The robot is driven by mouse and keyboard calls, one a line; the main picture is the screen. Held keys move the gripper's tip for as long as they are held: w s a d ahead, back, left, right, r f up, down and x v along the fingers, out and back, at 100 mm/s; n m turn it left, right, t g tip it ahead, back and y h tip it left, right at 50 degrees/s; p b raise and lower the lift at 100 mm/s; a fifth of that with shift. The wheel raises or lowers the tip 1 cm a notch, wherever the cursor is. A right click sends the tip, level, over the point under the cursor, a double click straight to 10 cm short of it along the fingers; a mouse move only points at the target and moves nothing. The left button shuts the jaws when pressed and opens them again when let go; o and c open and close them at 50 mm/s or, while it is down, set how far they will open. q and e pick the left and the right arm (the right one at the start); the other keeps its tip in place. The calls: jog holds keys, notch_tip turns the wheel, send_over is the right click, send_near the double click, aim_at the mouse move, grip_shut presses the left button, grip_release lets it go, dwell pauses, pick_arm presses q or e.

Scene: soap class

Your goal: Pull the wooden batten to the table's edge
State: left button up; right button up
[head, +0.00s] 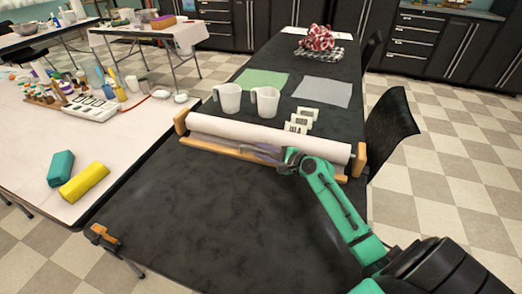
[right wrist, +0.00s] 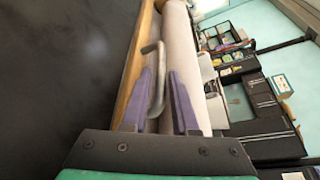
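The wooden batten (head: 222,149) is a pale wood strip along the near side of a white paper roll (head: 260,131) on the black table (head: 200,215). In the right wrist view the batten (right wrist: 137,62) runs along the left of the roll (right wrist: 182,40). My right gripper (head: 262,151) has purple fingers and is over the batten and roll. In the right wrist view the fingers (right wrist: 163,88) are apart, with a grey bent handle (right wrist: 158,75) between them, close to the left finger. I cannot tell whether they touch it. My left gripper is not in view.
Wooden end pieces (head: 180,122) flank the roll. Behind it stand two white mugs (head: 230,98), white frames (head: 301,120) and green (head: 262,82) and grey sheets (head: 322,92). An orange-black clamp (head: 101,235) sits at the near left corner. The near tabletop is clear.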

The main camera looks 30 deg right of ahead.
jog(key=shift+w+a, duration=0.1)
jog(key=shift+w, duration=0.2)
grip_shut()
jog(key=shift+f, duration=0.1)
dwell(1.1)
